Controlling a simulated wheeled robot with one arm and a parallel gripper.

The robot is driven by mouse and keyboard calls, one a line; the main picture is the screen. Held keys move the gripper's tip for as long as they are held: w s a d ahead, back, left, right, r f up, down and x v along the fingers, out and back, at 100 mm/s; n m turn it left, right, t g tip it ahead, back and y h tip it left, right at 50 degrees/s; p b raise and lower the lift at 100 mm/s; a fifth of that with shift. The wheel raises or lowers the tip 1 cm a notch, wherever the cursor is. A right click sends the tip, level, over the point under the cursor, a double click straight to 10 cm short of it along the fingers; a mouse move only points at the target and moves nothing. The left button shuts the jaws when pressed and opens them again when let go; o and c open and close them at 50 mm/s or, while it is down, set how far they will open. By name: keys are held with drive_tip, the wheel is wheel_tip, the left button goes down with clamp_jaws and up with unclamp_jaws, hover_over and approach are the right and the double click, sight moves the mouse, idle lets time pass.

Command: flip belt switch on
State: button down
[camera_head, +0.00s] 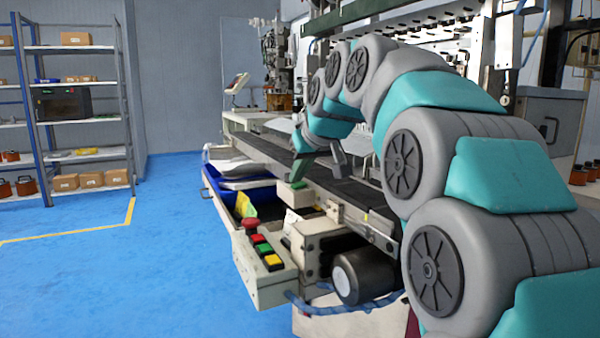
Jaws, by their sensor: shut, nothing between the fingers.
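My gripper (297,177) points down from the arm's far end, just above this box. Its fingers look shut with nothing held. I cannot tell whether the tips touch the box. The dark conveyor belt (262,150) runs behind the gripper, partly hidden by my arm.
A control box (262,272) with a red mushroom button and several coloured buttons sticks out in front. A motor (364,276) hangs below the belt. A blue bin (228,190) stands left of the belt. Shelves (80,107) stand far left; the blue floor between is clear.

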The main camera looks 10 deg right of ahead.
drive_tip(key=r, duration=0.4)
drive_tip(key=shift+s+p, duration=0.35)
drive_tip(key=v, duration=0.9)
drive_tip(key=shift+s+b, duration=0.2)
drive_tip(key=shift+b, duration=0.15)
drive_tip(key=shift+r, duration=0.1)
